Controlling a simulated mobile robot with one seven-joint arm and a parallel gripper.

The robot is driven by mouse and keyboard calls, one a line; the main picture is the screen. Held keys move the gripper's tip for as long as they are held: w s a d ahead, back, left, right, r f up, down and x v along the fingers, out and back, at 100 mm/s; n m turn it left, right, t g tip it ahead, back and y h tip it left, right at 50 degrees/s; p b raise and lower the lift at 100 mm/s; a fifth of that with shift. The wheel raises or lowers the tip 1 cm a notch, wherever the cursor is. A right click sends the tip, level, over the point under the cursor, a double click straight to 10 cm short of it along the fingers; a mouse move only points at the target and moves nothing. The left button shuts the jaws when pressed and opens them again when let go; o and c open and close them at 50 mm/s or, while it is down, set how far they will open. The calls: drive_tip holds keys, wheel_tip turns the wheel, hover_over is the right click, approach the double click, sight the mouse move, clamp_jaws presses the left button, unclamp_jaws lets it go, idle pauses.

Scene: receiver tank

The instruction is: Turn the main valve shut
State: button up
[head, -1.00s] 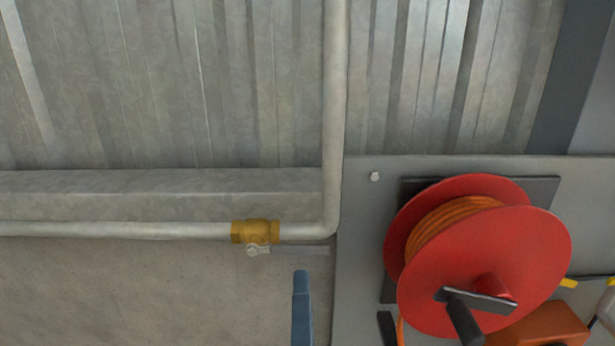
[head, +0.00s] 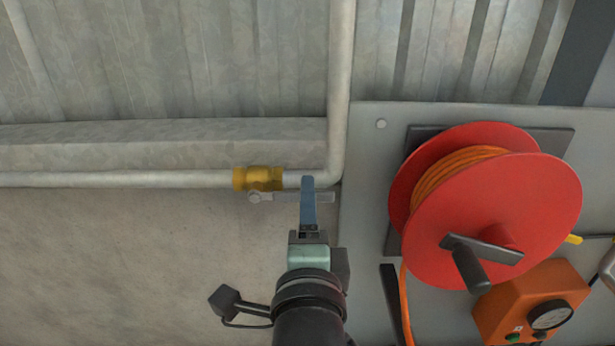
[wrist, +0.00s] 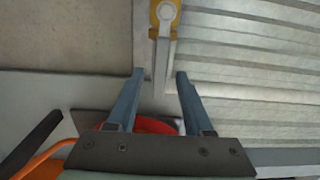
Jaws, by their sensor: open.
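The main valve has a brass body (head: 258,179) on a grey horizontal pipe, left of the pipe's elbow. Its flat grey lever (head: 320,197) runs right from the pivot, parallel to the pipe. In the wrist view the brass valve (wrist: 165,12) is at the top, and the lever (wrist: 162,55) points down from it. My gripper (head: 308,180) is open, its blue fingers overlapping the lever's outer half in the head view. In the wrist view my fingertips (wrist: 159,73) stand on either side of the lever's line, with gaps both sides. Depth and contact are unclear.
Right of the valve, a red hose reel (head: 500,220) with a dark crank is mounted on a grey panel (head: 372,150). An orange box with a gauge (head: 530,300) sits below it. The wall left of my arm is bare below the pipe.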

drive_tip(key=shift+w+p, duration=0.9)
drive_tip(key=shift+w, duration=1.9)
clamp_jaws()
